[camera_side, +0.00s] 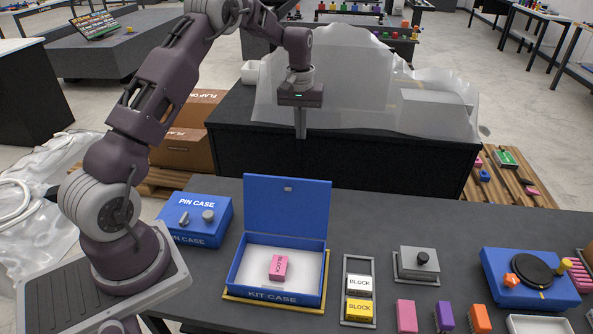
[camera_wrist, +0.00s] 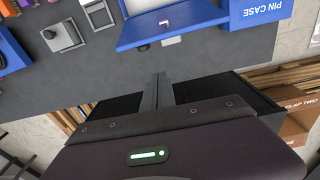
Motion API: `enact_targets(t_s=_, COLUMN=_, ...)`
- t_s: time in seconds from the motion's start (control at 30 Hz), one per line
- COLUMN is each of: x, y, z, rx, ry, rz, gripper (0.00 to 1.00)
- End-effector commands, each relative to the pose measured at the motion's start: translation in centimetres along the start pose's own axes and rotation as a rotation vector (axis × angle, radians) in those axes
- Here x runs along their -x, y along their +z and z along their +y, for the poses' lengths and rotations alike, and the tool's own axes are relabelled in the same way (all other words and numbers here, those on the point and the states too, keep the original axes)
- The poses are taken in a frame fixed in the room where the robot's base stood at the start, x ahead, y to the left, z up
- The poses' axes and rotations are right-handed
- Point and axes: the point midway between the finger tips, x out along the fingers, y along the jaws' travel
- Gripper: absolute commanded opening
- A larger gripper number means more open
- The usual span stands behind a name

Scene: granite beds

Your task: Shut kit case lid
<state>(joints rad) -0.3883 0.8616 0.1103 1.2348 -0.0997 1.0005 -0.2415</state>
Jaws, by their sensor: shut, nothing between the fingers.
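The blue kit case (camera_side: 268,296) stands on the dark table, and its lid (camera_side: 287,208) is open and upright at the far side. A pink block (camera_side: 278,268) lies inside on the white floor of the case. In the wrist view the lid (camera_wrist: 172,26) shows at the top, with its latch spot visible, and it hides most of the case. My gripper (camera_side: 300,136) is shut and empty, pointing down, high up and beyond the lid. Its closed fingers (camera_wrist: 159,80) show in the wrist view, apart from the lid.
The blue pin case (camera_side: 195,219) stands left of the kit case. To the right are a grey tray (camera_side: 346,290) with white and yellow blocks, a grey box with a black knob (camera_side: 418,264), and several coloured blocks. A plastic-draped bench (camera_side: 340,150) stands behind the table.

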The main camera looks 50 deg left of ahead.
Motion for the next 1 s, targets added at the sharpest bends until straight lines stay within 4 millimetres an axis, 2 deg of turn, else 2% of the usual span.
enact_targets(t_s=0.03, x=-1.8, y=-0.7, z=-0.5, rx=0.019, ry=-0.009, rz=-0.014, gripper=0.0)
enact_targets(t_s=0.07, x=-2.5, y=-1.0, z=-0.7, rx=0.027, ry=-0.012, rz=-0.018, gripper=0.0)
enact_targets(t_s=0.27, x=-5.1, y=-1.3, z=-1.1, rx=0.041, ry=-0.017, rz=-0.028, gripper=0.0)
enact_targets(t_s=0.67, x=-13.6, y=-1.0, z=-1.2, rx=0.039, ry=-0.017, rz=-0.028, gripper=0.0)
enact_targets(t_s=0.8, x=-12.7, y=1.1, z=-1.1, rx=0.037, ry=-0.016, rz=-0.026, gripper=0.0)
enact_targets(t_s=1.0, x=-12.2, y=2.6, z=-1.0, rx=0.037, ry=-0.016, rz=-0.024, gripper=0.0)
